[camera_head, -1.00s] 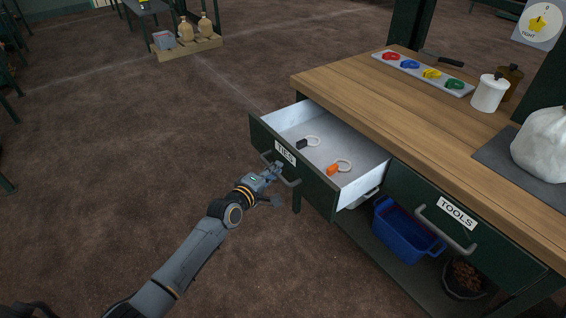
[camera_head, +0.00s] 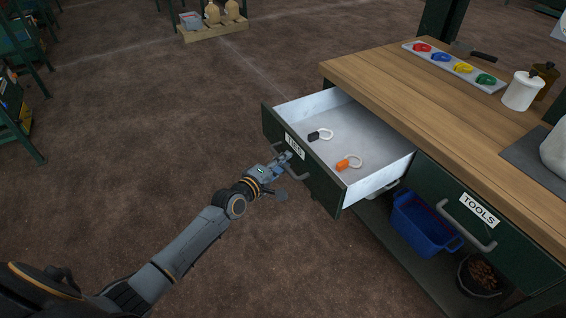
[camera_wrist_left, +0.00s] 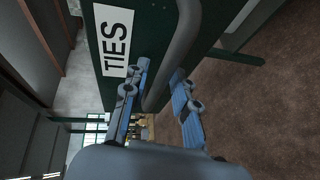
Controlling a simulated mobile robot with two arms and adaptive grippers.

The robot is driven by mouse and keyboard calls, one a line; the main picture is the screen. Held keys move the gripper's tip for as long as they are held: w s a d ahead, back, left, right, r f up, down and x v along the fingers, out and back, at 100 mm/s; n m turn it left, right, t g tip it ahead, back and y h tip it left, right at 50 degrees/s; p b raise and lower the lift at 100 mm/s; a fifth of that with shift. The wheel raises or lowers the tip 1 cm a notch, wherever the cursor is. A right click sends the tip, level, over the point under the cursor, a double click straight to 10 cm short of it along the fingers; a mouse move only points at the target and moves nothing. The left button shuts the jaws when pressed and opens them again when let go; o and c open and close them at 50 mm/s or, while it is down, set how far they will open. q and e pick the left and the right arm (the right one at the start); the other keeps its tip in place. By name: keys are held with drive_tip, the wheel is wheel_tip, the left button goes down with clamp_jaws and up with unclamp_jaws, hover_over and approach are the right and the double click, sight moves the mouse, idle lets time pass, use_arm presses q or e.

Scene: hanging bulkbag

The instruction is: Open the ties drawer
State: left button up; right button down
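The ties drawer (camera_head: 318,178) is pulled well out of the workbench, its dark green front labelled TIES. Its grey bar handle (camera_head: 299,174) is on the front below the label. My left gripper (camera_head: 286,160) is at the handle. In the left wrist view the two blue-grey fingers (camera_wrist_left: 161,72) lie on either side of the handle bar (camera_wrist_left: 183,40), close around it, beside the TIES label (camera_wrist_left: 115,40). Inside the drawer lie a black tie (camera_head: 320,135) and an orange tie (camera_head: 349,162), each with a white loop. My right gripper is not in view.
The closed TOOLS drawer (camera_head: 455,215) is to the right. A blue bin (camera_head: 422,224) stands on the shelf below. The floor left of the drawer is clear.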

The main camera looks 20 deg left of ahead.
use_arm(q)
drive_tip(key=shift+s, duration=0.1)
drive_tip(key=v, duration=1.2)
drive_tip(key=shift+d, duration=0.1)
